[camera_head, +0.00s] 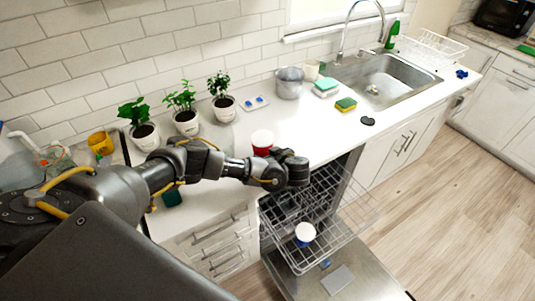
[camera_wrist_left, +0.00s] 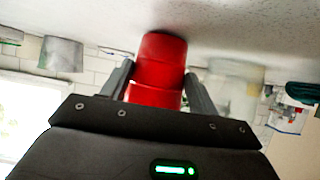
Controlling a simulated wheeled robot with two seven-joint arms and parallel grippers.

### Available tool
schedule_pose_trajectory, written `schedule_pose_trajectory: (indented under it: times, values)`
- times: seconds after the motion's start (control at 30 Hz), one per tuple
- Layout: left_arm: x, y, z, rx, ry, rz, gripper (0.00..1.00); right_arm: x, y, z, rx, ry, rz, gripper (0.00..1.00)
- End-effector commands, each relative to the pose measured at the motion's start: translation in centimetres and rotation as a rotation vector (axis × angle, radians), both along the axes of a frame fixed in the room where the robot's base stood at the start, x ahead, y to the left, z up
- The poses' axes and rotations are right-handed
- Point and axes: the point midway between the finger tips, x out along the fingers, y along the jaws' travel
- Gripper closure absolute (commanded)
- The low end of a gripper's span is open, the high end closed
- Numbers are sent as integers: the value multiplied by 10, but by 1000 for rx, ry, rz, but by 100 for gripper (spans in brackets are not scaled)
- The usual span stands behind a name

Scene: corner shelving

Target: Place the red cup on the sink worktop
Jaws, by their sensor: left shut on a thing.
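The red cup (camera_head: 262,143) shows behind my left forearm in the head view, with its white top up. It is over the white sink worktop (camera_head: 300,131), left of the sink and above the dishwasher side. In the left wrist view, which is upside down, the red cup (camera_wrist_left: 158,70) sits between the two fingers of my left gripper (camera_wrist_left: 161,88), which is shut on it. The cup's base is at or very close to the speckled worktop (camera_wrist_left: 240,25); I cannot tell if it touches. My arm hides the fingers in the head view. My right gripper is not in view.
Several potted plants (camera_head: 186,121) stand along the wall at left. A grey pot (camera_head: 290,83), sponges (camera_head: 346,104) and the sink (camera_head: 378,80) are farther right. The open dishwasher rack (camera_head: 335,210) holds a blue-and-white cup (camera_head: 305,233) below. Worktop right of the cup is clear.

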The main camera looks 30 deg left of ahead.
Motion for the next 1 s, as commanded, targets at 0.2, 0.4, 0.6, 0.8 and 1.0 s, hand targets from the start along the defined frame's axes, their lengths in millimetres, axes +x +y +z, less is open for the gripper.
schedule_pose_trajectory:
  times: [0.2,0.4,0.6,0.8,1.0]
  values:
    - [0,0,-1,0,0,0,65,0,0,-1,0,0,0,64]
    - [0,0,-3,0,0,-1,28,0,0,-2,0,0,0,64]
    - [0,0,-3,0,0,0,18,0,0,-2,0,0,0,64]
    - [0,0,0,0,0,-1,18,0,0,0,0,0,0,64]
    - [-3,-24,18,-2,0,-8,18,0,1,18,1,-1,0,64]
